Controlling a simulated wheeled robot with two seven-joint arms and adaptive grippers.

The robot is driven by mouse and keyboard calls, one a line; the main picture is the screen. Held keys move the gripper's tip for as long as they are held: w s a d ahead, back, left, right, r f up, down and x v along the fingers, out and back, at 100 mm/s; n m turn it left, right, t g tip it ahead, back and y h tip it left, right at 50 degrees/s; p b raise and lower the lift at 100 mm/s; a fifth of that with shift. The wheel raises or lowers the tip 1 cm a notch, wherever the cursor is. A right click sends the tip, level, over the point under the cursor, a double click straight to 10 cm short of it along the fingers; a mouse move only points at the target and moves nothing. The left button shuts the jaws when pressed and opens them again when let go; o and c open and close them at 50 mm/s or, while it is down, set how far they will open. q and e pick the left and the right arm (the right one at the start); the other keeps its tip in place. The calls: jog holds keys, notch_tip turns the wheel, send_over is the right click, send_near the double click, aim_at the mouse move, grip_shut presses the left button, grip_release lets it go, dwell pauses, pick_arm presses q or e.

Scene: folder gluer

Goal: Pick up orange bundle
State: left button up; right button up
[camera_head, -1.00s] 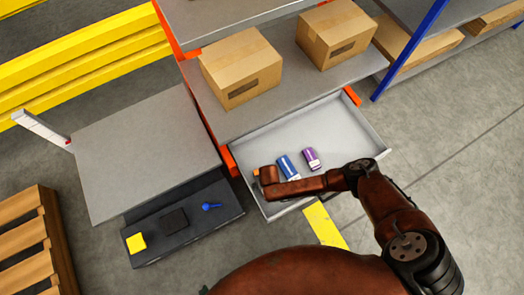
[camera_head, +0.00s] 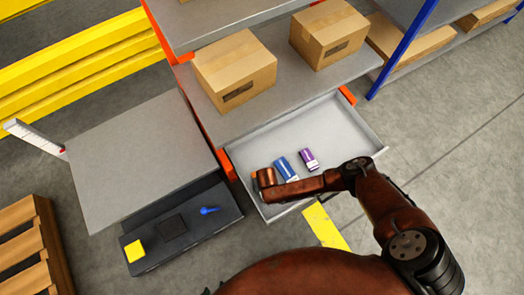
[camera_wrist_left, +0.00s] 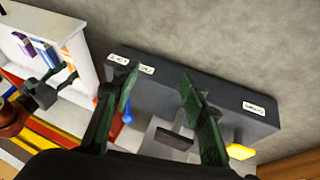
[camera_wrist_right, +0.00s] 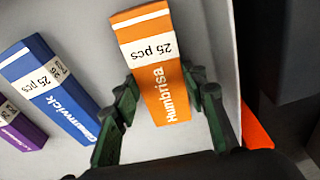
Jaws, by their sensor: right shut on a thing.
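The orange bundle (camera_wrist_right: 160,80), with a white "25 pcs" band, lies in the grey drawer (camera_wrist_right: 85,20). My right gripper (camera_wrist_right: 163,85) has a finger on each side of it and is shut on it. In the head view my right wrist covers most of the bundle; only a sliver of orange (camera_head: 254,176) shows. The bundle also shows small in the left wrist view (camera_wrist_left: 70,68).
A blue bundle (camera_head: 285,168) and a purple bundle (camera_head: 307,158) lie beside it in the drawer. Cardboard boxes (camera_head: 235,70) stand on the shelf above. A grey table (camera_head: 140,150) is to the left, with a black tray (camera_head: 190,245) holding a yellow item below.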

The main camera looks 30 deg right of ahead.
jog(key=shift+c, duration=1.1)
